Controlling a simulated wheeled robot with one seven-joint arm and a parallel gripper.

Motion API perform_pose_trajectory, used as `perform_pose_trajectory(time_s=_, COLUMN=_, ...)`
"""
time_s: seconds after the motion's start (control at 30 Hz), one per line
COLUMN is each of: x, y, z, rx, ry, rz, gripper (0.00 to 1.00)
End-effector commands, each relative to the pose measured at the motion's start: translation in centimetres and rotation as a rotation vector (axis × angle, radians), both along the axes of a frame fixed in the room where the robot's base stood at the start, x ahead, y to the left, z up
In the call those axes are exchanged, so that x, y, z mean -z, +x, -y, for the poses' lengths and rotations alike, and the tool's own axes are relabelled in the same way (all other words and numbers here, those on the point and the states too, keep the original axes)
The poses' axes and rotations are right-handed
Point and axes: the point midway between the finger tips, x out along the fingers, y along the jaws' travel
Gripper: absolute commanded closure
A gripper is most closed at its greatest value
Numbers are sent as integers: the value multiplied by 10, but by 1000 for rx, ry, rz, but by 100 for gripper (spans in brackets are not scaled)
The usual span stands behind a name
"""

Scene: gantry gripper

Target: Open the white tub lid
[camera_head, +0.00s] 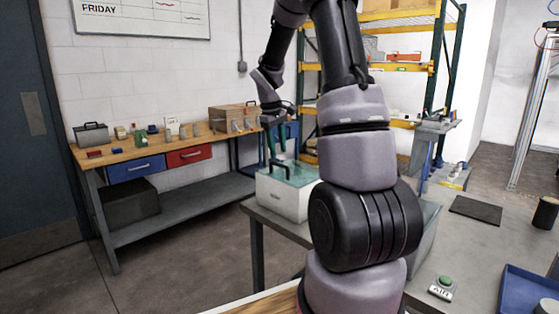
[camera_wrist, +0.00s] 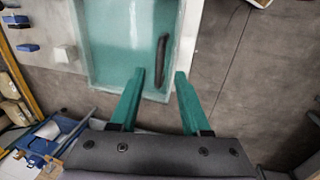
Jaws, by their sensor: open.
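The white tub (camera_head: 283,202) stands on a grey table, with a teal, glassy-looking lid (camera_head: 305,172) on top. In the wrist view the lid (camera_wrist: 112,60) fills the upper middle inside a pale rim. A dark bar handle (camera_wrist: 163,52) lies near its right side. My gripper (camera_head: 280,165) is over the lid with its green fingers pointing down. In the wrist view my gripper (camera_wrist: 160,77) is open, and the near part of the handle shows between the fingers. I cannot tell whether the fingers touch the handle or lid. The lid appears closed.
A wooden workbench (camera_head: 178,144) with small items and blue and red drawers stands against the wall behind. A yellow and green rack (camera_head: 440,68) is at the back.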

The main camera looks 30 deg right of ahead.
Motion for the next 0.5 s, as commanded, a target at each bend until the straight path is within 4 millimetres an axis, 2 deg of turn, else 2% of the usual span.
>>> perform_pose_trajectory(time_s=0.1, x=21, y=0, z=4, rx=1, ry=1, rz=-3, gripper=53)
perform_pose_trajectory(time_s=0.2, x=33, y=2, z=6, rx=1, ry=0, rz=-2, gripper=53)
perform_pose_trajectory(time_s=0.33, x=42, y=3, z=8, rx=1, ry=0, rz=-1, gripper=53)
perform_pose_trajectory(time_s=0.5, x=45, y=3, z=9, rx=1, ry=-1, rz=1, gripper=53)
